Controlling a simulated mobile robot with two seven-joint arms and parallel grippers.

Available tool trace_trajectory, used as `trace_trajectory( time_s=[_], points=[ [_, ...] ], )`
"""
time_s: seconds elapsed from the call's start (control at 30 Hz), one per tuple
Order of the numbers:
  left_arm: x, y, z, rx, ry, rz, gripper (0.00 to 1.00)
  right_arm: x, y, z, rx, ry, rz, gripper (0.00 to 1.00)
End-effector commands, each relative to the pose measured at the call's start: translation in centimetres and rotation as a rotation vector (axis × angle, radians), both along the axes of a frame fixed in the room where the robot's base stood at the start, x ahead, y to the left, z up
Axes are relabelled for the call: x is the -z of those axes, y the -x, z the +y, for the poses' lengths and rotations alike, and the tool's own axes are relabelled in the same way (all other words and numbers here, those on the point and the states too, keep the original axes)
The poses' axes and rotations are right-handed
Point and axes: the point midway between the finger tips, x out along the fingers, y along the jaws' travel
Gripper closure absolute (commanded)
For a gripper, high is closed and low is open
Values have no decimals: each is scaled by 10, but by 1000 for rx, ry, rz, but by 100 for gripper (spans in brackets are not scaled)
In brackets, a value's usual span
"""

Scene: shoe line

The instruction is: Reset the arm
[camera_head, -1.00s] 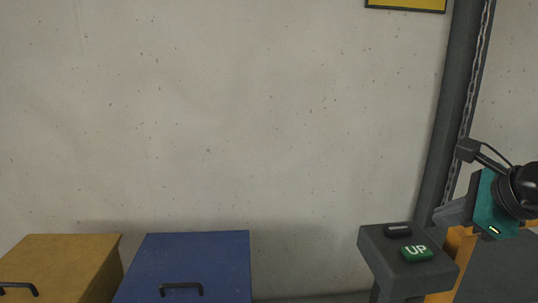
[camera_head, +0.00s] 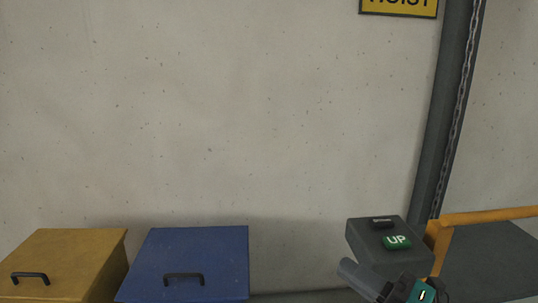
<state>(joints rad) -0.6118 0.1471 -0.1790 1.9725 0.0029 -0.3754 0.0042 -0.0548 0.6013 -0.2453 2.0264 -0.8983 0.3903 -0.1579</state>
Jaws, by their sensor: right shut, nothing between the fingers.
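My right gripper (camera_head: 349,268) is at the bottom of the head view, right of centre. Its grey fingers are shut and empty, pointing up and left. It is in front of the lower part of a dark grey control box, and I cannot tell whether it touches it. Part of its teal and black body shows at the bottom edge, and the rest of the arm is out of frame. The control box (camera_head: 363,246) has a green UP button (camera_head: 397,242) and a black button (camera_head: 382,223) on top. My left gripper is not in view.
A yellow box (camera_head: 80,250) and a blue box (camera_head: 195,250), each with a black handle, stand at the lower left. A dark post (camera_head: 441,130) with a chain rises behind an orange rail (camera_head: 490,215). A yellow sign (camera_head: 398,5) hangs above on the wall.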

Motion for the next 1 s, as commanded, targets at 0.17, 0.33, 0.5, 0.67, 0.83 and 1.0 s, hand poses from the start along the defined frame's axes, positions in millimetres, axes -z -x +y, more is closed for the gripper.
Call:
trace_trajectory(
  time_s=[0.17, 0.33, 0.5, 0.67, 0.83, 1.0],
  points=[
    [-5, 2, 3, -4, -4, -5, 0, 94, 9, -36, 311, -561, 572, 100],
    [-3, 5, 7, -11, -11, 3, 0, 199, 61, -51, 586, -941, 1053, 100],
    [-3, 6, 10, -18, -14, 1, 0, 257, 112, -45, 744, -1137, 1331, 100],
    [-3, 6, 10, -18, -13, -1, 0, 273, 130, -41, 794, -1199, 1423, 100],
    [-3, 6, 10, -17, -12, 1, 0, 274, 131, -41, 797, -1201, 1427, 100],
    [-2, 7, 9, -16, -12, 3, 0, 274, 131, -41, 795, -1199, 1426, 100]
  ],
)
